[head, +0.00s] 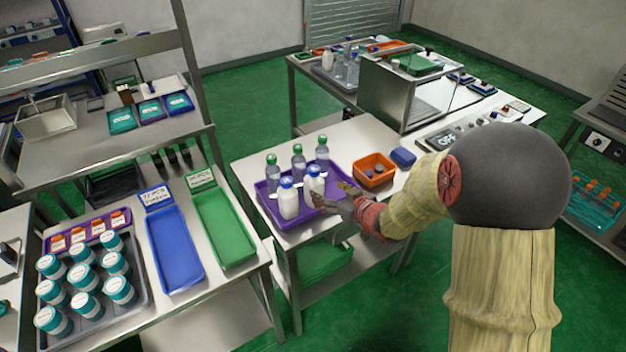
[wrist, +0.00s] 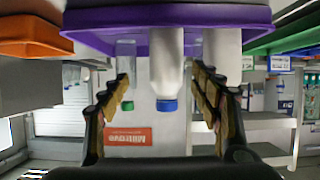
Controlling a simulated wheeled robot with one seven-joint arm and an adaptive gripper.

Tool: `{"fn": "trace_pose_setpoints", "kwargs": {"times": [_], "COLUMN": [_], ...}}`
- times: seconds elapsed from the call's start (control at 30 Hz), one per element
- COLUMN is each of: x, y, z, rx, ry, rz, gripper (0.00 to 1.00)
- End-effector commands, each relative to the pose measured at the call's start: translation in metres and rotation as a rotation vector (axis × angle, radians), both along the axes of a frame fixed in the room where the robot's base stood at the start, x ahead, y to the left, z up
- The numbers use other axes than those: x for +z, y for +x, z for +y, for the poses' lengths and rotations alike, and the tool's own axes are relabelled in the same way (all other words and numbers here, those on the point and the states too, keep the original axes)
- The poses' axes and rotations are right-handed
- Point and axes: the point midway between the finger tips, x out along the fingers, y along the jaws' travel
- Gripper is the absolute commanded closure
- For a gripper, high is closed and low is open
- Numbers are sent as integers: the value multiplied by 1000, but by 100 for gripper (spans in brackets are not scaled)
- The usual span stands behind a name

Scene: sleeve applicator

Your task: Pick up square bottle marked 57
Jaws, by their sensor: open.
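A purple tray (head: 277,222) on a steel table holds two white bottles with blue caps in front and three clear bottles with green caps behind. The right white bottle (head: 314,187) is nearest my gripper (head: 330,201), which comes in from the right. The wrist view is upside down. There the open fingers (wrist: 165,95) stand on either side of a white bottle (wrist: 167,70), with gaps at both sides. A second white bottle (wrist: 222,48) is partly hidden by the right finger. A clear bottle (wrist: 127,60) shows beyond the left finger. No marking 57 is readable.
An orange bin (head: 374,172) and a blue box (head: 403,157) stand right of the tray. The left table carries a blue tray (head: 174,250), a green tray (head: 224,228) and a grey tray (head: 110,325) of teal-lidded jars. A steel-and-glass enclosure (head: 385,98) stands behind.

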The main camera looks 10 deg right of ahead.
Motion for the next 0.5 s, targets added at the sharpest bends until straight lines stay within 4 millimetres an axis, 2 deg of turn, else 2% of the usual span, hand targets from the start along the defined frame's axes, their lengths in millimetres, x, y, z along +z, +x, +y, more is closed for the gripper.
{"fn": "trace_pose_setpoints", "kwargs": {"times": [0.1,0.5], "x": [9,-5], "y": [5,35], "z": [6,18], "rx": [7,5], "ry": [32,37], "rz": [-33,-32], "gripper": [36,36]}}
